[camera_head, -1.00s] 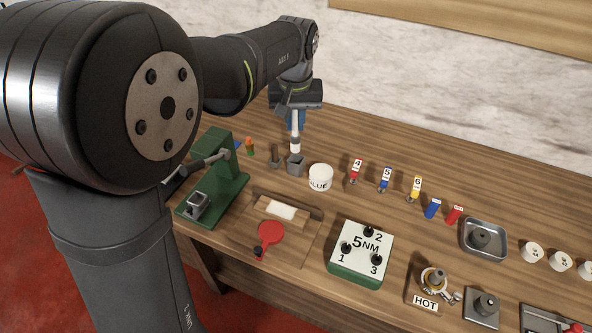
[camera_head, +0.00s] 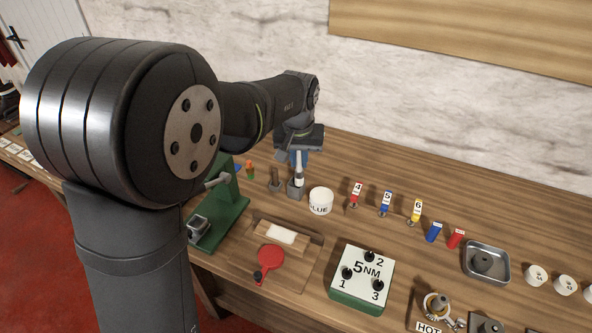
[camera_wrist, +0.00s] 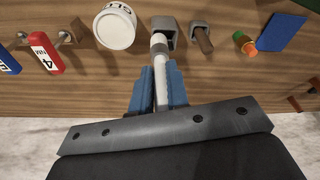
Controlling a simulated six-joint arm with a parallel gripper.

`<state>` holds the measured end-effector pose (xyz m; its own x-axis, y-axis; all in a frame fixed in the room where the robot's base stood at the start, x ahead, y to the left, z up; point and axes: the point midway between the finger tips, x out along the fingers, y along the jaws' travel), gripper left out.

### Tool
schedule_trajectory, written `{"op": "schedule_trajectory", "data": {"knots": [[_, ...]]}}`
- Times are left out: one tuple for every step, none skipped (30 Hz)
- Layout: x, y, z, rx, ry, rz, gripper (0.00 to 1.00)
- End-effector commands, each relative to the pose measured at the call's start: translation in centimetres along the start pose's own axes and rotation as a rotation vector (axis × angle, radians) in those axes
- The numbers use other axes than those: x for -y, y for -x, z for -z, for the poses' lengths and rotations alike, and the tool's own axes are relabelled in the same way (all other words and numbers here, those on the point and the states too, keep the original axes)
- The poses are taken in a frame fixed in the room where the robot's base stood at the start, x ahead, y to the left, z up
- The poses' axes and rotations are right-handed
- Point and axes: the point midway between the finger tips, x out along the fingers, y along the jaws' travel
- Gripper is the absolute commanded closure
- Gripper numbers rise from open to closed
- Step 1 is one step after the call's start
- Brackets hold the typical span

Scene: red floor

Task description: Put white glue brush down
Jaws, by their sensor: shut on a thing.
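My gripper (camera_wrist: 158,88) has blue fingers and is shut on the white glue brush (camera_wrist: 160,68), a slim white stick with a grey band. In the head view the brush (camera_head: 299,174) hangs upright below my gripper (camera_head: 299,157). Its lower end is at the top opening of a grey block holder (camera_head: 296,190), which also shows in the wrist view (camera_wrist: 169,24). I cannot tell how deep the brush end sits in it. The white glue pot (camera_head: 320,203) stands just right of the holder in the head view.
A brown handle (camera_head: 275,176) stands in a second holder just left. A green press (camera_head: 222,210) and a board with a red paddle (camera_head: 270,262) are nearer. Numbered drivers (camera_head: 386,202) and a metal tray (camera_head: 486,262) are to the right.

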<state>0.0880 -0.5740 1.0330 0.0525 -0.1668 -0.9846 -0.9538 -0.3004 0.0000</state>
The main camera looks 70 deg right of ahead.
Motion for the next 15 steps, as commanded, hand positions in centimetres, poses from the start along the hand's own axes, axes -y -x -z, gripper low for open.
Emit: {"op": "schedule_trajectory", "data": {"knots": [[0.5, -0.4, 0.3, 0.000, 0.002, 0.000, 1.00], [0.6, -0.5, 0.4, 0.000, 0.001, 0.000, 1.00], [0.7, -0.7, 0.5, -0.001, 0.001, 0.000, 1.00], [0.8, -0.7, 0.5, -0.001, 0.001, -0.001, 1.00], [0.8, -0.8, 0.6, -0.001, 0.000, -0.001, 1.00], [0.9, -0.8, 0.6, -0.001, 0.000, -0.001, 1.00], [0.9, -0.9, 0.6, 0.000, 0.000, -0.001, 1.00], [0.8, -1.0, 0.5, 0.000, 0.000, 0.000, 1.00], [0.8, -1.4, 0.4, 0.001, 0.000, 0.000, 1.00], [0.8, -1.7, 0.4, 0.002, 0.000, 0.000, 1.00], [0.8, -2.1, 0.3, 0.003, 0.000, 0.000, 1.00], [0.8, -2.7, 0.2, 0.002, 0.000, 0.000, 1.00], [0.8, -3.2, 0.0, 0.003, 0.000, 0.000, 1.00], [0.8, -3.6, 0.0, 0.003, 0.000, 0.000, 1.00], [0.8, -4.2, -0.1, 0.002, 0.000, 0.000, 1.00]]}}
